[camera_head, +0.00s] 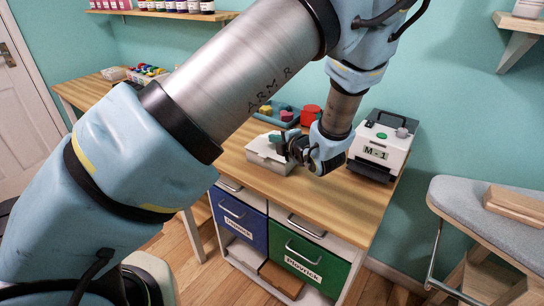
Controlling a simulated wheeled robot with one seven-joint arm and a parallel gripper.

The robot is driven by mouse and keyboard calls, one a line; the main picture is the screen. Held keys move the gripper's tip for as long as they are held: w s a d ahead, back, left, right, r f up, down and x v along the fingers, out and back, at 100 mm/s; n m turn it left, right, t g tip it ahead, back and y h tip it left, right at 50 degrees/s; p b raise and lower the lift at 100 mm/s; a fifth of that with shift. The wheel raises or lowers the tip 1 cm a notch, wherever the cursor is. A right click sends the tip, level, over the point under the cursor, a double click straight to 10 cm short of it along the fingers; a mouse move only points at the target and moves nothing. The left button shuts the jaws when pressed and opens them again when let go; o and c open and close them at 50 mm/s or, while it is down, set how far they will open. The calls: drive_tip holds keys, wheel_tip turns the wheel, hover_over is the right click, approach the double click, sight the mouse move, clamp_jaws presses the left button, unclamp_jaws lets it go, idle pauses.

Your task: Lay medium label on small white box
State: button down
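A small white box (262,157) stands on the wooden table, left of the middle. My gripper (284,146) is at the right side of the box, low over it, and hides part of its top. I cannot tell whether the gripper touches the box. The fingers are small and dark here, so I cannot tell whether they are open or shut. A small green piece (275,138) shows at the fingertips; I cannot tell what it is. I cannot make out any medium label. A white label printer (385,140) marked "M-1" stands right of my gripper.
The wooden table (335,205) has free room in front. A teal tray (272,117) with coloured pieces and a red container (309,115) stand behind the box. Blue (238,219) and green (303,258) drawers are below. An ironing board (470,200) is at right.

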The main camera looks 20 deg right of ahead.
drive_tip(key=shift+f, duration=1.45)
drive_tip(key=c, duration=1.3)
unclamp_jaws()
drive_tip(key=shift+s, duration=0.1)
drive_tip(key=shift+p+v, duration=2.45)
drive_tip(key=shift+v, duration=1.45)
